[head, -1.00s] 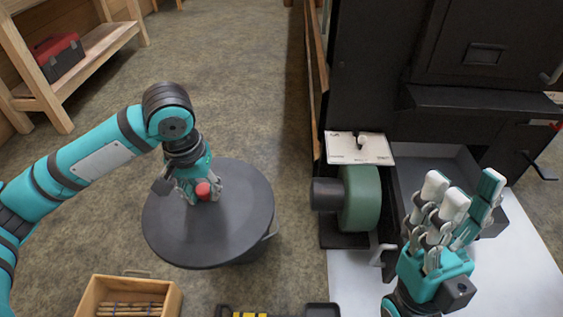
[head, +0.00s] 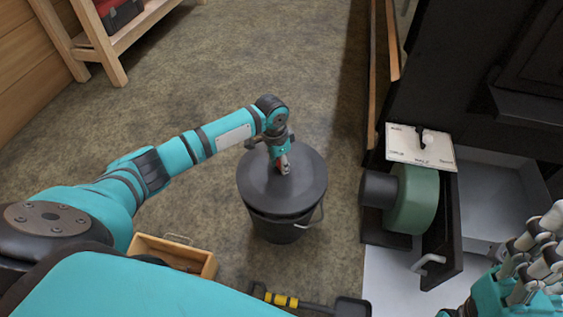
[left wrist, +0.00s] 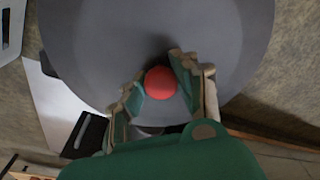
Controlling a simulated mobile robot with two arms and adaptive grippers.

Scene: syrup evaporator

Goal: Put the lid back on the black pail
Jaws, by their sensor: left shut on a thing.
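The black pail (head: 280,230) stands on the floor in the middle of the head view, its wire handle hanging at the right side. The round dark grey lid (head: 305,180) lies flat over the pail's mouth, looking level and centred; I cannot tell whether it is fully seated. My left gripper (head: 283,165) is shut on the lid's red knob (left wrist: 160,82). In the left wrist view the knob sits between the fingers and the lid (left wrist: 90,60) fills the upper middle. My right gripper (head: 530,262) is at the lower right, partly cut off, its fingers apart and empty.
A wooden box (head: 175,252) and a yellow-and-black tool (head: 285,300) lie on the floor in front of the pail. The dark evaporator with a green round blower (head: 415,200) and a labelled plate (head: 420,148) stands right. Floor behind the pail is clear.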

